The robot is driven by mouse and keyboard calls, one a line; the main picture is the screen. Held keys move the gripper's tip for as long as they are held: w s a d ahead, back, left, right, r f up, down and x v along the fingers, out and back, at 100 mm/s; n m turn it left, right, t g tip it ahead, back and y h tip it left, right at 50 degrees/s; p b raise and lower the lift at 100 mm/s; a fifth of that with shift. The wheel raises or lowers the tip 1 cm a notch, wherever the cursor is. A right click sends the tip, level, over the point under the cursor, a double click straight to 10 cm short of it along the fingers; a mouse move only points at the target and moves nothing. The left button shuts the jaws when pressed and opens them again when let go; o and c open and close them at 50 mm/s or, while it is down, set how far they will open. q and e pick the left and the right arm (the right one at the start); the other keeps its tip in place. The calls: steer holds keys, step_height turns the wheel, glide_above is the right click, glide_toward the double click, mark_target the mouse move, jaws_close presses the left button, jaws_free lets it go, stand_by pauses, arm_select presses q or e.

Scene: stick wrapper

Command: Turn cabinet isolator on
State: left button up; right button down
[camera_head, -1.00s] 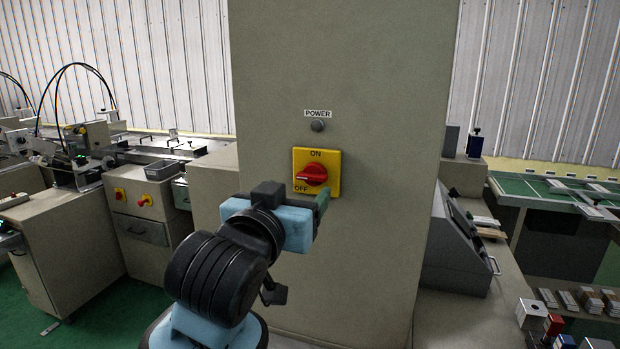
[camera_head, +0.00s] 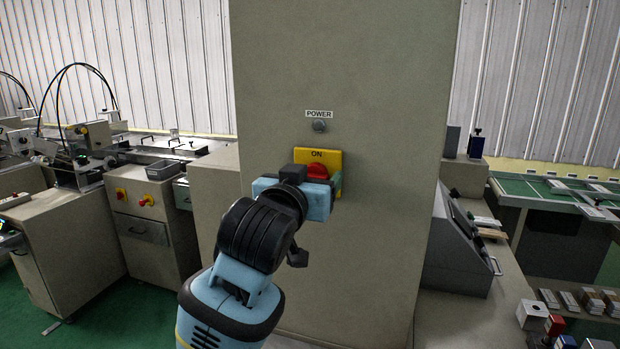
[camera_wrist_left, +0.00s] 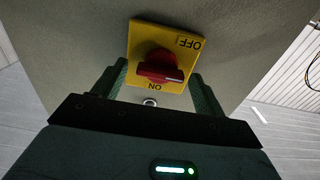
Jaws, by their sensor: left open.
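The cabinet isolator is a yellow plate (camera_head: 333,158) with a red rotary knob (camera_head: 316,170) on the cabinet face. "ON" shows at its top; my gripper covers its lower part in the head view. The left wrist view shows the plate (camera_wrist_left: 140,40) upside down, with "OFF" at upper right, "ON" at the bottom and the red knob (camera_wrist_left: 158,70) with its handle lying roughly crosswise. My left gripper (camera_head: 318,184) is open in front of the knob, with its green fingers (camera_wrist_left: 155,84) one on each side. Contact cannot be told. My right gripper is not in view.
The grey-green cabinet (camera_head: 380,220) stands upright, with a "POWER" label (camera_head: 319,114) and a round grey lamp (camera_head: 320,126) above the isolator. Machinery (camera_head: 150,210) stands at left. A sloped console (camera_head: 460,245) and a green-topped table (camera_head: 540,188) stand at right.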

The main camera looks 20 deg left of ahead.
arm_select(q)
steer(key=c, duration=1)
steer(key=shift+d+f+m, duration=0.1)
steer(key=shift+f+m, duration=0.05)
steer(key=shift+m, duration=4.25)
steer(key=shift+d+f+m, duration=0.1)
steer(key=shift+f+m, duration=0.05)
steer(key=shift+m, duration=4.25)
steer(key=o, duration=1)
